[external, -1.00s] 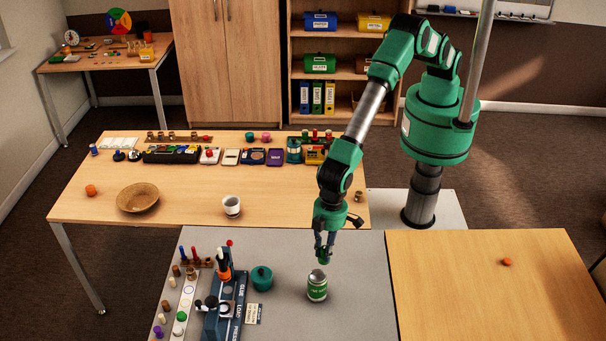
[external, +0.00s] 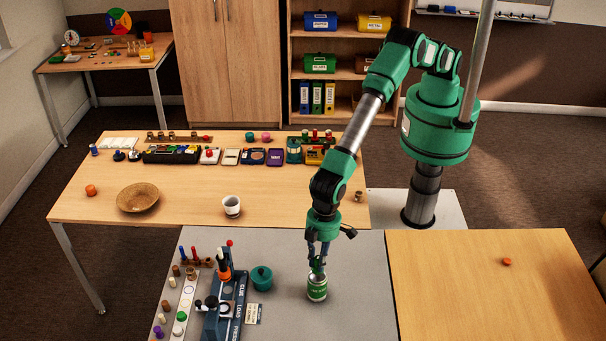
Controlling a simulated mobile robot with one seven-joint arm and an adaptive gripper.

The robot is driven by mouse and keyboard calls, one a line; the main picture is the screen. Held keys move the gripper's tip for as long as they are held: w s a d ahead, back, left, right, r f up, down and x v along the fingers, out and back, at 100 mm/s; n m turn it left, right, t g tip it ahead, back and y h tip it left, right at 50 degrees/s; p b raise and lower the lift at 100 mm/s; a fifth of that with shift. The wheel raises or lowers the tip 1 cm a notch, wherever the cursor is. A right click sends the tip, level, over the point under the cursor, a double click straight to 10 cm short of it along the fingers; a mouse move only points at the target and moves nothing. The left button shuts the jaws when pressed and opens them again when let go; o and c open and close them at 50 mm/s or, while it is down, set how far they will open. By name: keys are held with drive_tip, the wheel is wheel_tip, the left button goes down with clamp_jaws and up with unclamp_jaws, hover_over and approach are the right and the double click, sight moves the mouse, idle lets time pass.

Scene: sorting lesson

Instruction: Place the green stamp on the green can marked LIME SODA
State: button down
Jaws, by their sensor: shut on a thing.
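The green can marked LIME SODA (external: 317,291) stands upright on the grey table, with a pale label band round its side. My gripper (external: 318,267) points down directly over the can, its fingertips at the can's top. It is shut on the small green stamp, which is hard to make out between the fingertips and the can's rim. I cannot tell whether the stamp touches the can.
A dark green lidded pot (external: 261,278) and a blue press (external: 226,300) stand left of the can. A white strip with several small stamps lies further left. The grey table (external: 362,290) is clear right of the can.

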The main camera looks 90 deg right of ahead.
drive_tip(key=shift+f, duration=1.15)
drive_tip(key=shift+f, duration=0.15)
drive_tip(key=c, duration=1.6)
unclamp_jaws()
drive_tip(key=shift+s+d+r, duration=0.15)
drive_tip(key=shift+r, duration=1.9)
drive_tip(key=shift+s+d+r, duration=0.1)
drive_tip(key=shift+d+r, duration=0.1)
drive_tip(key=shift+r, duration=1.85)
drive_tip(key=shift+s+d+r, duration=0.15)
drive_tip(key=shift+r, duration=1.9)
